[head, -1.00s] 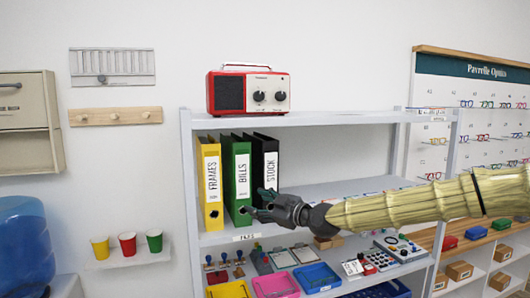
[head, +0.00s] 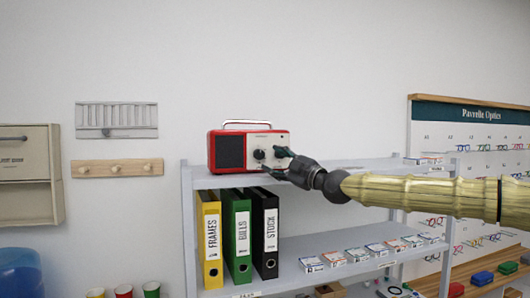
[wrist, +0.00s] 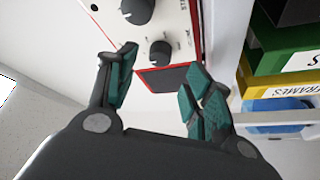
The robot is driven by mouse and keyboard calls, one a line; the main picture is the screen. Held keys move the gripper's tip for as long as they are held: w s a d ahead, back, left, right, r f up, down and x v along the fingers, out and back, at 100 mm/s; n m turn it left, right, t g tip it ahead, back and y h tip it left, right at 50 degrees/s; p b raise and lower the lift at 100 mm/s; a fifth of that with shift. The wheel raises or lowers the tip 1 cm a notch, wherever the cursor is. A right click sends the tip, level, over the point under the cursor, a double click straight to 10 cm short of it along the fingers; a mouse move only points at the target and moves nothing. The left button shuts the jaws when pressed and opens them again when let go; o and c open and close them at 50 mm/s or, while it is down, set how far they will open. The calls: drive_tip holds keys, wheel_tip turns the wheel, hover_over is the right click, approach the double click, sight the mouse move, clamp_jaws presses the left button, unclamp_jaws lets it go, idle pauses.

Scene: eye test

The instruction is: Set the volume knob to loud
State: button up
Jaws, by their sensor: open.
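A red radio (head: 227,152) with a white front stands on the shelf unit's top. Its left knob (head: 259,154) is dark and round. The right knob is hidden behind my fingers in the head view. My gripper (head: 275,159) is open in front of the radio's right part, coming from the right. The wrist view is turned sideways. There the left knob (wrist: 160,52) appears between the open fingertips of my gripper (wrist: 162,64), with no contact visible. The right knob (wrist: 137,9) is at the top edge. The knob labels are too small to read.
The shelf unit's top (head: 205,180) is otherwise mostly clear. Yellow (head: 208,210), green (head: 236,205) and black (head: 264,205) binders stand below the radio. Several small boxes lie on the middle shelf (head: 300,247). A peg rail (head: 117,168) hangs on the wall at left.

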sight(261, 156)
drive_tip(key=p+x, duration=0.1)
drive_tip(key=x, duration=0.2)
drive_tip(key=shift+w+a+r+p, duration=0.15)
drive_tip(key=shift+w+p, duration=0.05)
drive_tip(key=shift+p, duration=0.2)
drive_tip(key=shift+f+p+x, duration=0.2)
drive_tip(key=shift+p+x, duration=0.25)
drive_tip(key=shift+x, duration=0.45)
drive_tip(key=shift+r, duration=0.1)
drive_tip(key=shift+a, duration=0.1)
drive_tip(key=c, duration=1)
